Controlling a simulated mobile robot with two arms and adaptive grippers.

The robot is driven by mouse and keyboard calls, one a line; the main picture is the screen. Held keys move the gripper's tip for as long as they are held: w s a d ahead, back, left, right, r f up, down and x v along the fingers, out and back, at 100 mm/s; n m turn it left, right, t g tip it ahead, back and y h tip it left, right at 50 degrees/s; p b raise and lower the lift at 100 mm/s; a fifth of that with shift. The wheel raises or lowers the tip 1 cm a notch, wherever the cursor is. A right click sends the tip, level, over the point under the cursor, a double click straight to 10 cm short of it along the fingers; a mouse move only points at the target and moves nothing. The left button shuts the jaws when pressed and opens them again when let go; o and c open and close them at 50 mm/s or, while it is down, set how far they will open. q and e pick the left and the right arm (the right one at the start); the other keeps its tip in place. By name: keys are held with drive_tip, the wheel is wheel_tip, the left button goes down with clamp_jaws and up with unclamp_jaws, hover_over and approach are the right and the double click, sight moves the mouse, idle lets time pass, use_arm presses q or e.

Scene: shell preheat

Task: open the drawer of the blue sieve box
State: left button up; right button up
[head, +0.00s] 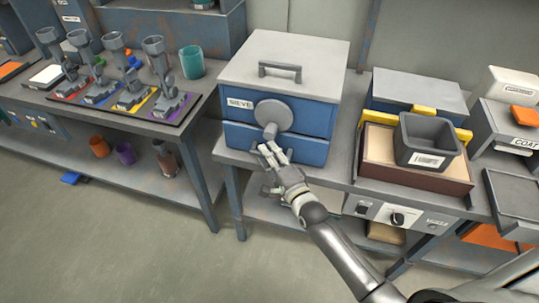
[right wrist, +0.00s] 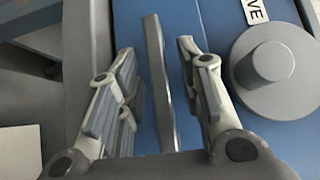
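The blue sieve box (head: 317,115) stands on a grey bench. It has a grey lid with a bar handle on top, a "SIEVE" label and a round grey knob (head: 273,114) on its front. Its lower blue drawer (head: 308,149) looks closed. My right gripper (head: 272,152) is at the drawer's front and hides part of it. In the right wrist view my right gripper (right wrist: 162,88) is open, with a grey bar handle (right wrist: 158,80) between its fingers. A gap shows on both sides of the bar. My left gripper is not in view.
To the right, a grey bin (head: 427,139) sits on a brown tray in front of another blue box. A bench with several grey stands and a teal cup (head: 191,62) is at the left. The floor in front is clear.

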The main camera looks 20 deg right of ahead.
clamp_jaws()
idle(0.4)
drive_tip(key=s+a+p, duration=0.3)
drive_tip(key=s+a, duration=0.3)
drive_tip(key=s, duration=0.3)
drive_tip(key=s+a+p, duration=0.2)
drive_tip(key=s+a, duration=0.5)
drive_tip(key=s, duration=0.3)
drive_tip(key=shift+p, duration=0.4)
drive_tip(key=shift+f, duration=0.1)
unclamp_jaws()
drive_tip(key=shift+d, duration=0.1)
